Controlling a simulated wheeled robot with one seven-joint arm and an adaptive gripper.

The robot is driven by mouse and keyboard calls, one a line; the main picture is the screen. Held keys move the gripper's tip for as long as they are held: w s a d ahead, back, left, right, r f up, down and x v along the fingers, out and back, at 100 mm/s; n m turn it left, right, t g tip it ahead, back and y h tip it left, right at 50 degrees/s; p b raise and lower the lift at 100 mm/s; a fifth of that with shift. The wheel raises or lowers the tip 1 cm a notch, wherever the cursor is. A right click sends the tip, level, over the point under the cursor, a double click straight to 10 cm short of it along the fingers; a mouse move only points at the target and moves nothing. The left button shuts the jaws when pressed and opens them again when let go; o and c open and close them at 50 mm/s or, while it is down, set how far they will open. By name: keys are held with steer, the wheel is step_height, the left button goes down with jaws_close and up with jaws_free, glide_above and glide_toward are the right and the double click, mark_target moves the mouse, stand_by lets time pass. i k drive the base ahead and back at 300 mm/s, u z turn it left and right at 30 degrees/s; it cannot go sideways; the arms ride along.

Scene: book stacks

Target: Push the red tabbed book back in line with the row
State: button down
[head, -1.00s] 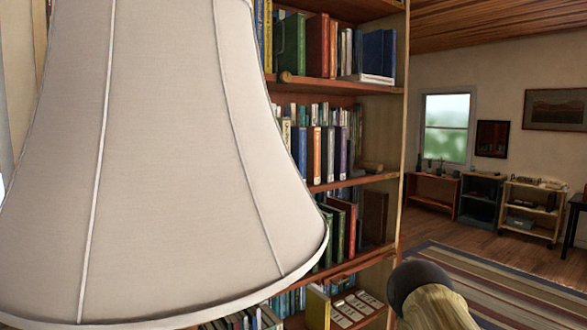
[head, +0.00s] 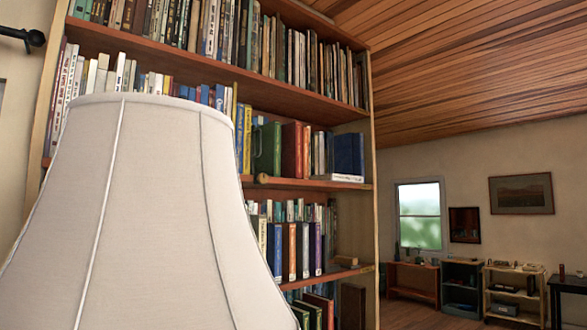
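I cannot tell which book is the red tabbed one, as no tab shows on any red spine. A thick red book (head: 292,150) stands upright beside a green book (head: 267,150) on a middle shelf of the tall bookcase. Another reddish book (head: 319,303) shows partly on a lower shelf at the bottom edge. From this angle I cannot tell whether either stands out from its row. My gripper is not in view.
A large pale lampshade (head: 130,220) fills the lower left and hides part of the bookcase (head: 368,230). Small rounded wooden pieces lie at shelf edges. Open room lies to the right, with low shelves (head: 412,281) along the far wall.

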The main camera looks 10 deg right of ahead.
mark_target(291, 147)
steer(key=z, duration=0.05)
steer(key=k, duration=1.15)
steer(key=z, duration=0.85)
steer(key=i, duration=1.2)
steer(key=u, duration=0.6)
steer(key=i, duration=0.6)
steer(key=u, duration=0.6)
